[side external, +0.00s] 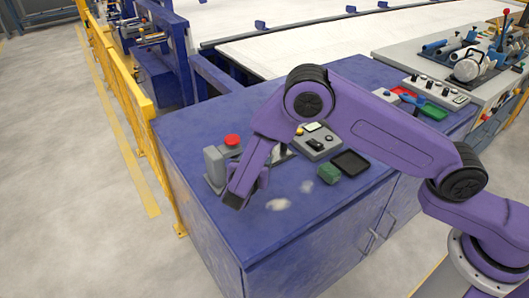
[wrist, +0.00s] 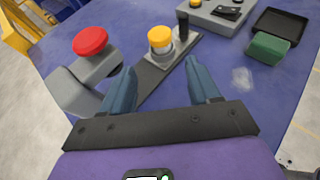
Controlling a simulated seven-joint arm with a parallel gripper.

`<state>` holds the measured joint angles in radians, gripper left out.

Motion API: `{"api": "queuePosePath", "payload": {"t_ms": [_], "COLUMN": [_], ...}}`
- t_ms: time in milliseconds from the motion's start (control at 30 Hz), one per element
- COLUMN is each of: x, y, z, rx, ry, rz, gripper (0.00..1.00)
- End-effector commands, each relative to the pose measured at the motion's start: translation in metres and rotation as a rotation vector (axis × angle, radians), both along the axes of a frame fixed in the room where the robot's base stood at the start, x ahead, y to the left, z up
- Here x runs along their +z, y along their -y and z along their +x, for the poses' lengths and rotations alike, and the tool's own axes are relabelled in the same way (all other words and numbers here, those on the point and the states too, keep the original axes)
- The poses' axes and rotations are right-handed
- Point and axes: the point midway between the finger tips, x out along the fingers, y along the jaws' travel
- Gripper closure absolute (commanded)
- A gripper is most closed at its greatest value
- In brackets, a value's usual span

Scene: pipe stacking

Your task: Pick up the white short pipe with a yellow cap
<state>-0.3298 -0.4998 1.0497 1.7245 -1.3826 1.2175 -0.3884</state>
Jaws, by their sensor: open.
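The white short pipe with a yellow cap (wrist: 160,42) stands upright on a dark flat strip (wrist: 155,77) in the wrist view. Its white part shows only as a thin band under the cap. In the side external view my arm hides it. My gripper (wrist: 160,66) is open and empty, with its two blue fingers spread. In the wrist view the pipe appears beyond the fingertips, in line with the gap between them. In the side external view my gripper (side external: 242,195) points down near the front left of the blue bench top.
A grey box with a red button (wrist: 90,41) stands close to the left finger. A dark upright post (wrist: 182,27) is just right of the pipe. A grey control box (side external: 318,142), black tray (side external: 351,162) and green block (side external: 329,173) lie to the right. The bench front (side external: 250,232) is clear.

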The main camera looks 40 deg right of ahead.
Motion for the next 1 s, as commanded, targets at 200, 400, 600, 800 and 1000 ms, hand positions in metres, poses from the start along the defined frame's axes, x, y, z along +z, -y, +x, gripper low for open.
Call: {"api": "queuePosePath", "payload": {"t_ms": [200, 400, 600, 800, 1000], "x": [-0.011, -0.026, -0.039, -0.045, -0.052], "y": [0.018, 0.042, 0.064, 0.075, 0.086], "z": [0.018, 0.042, 0.064, 0.076, 0.086], "rx": [-0.001, 0.000, 0.001, 0.003, -0.001], "ry": [-0.001, -0.001, -0.001, 0.000, 0.000], "rz": [-0.008, -0.007, -0.005, -0.006, -0.005], "gripper": [0.39, 0.39, 0.39, 0.39, 0.39]}}
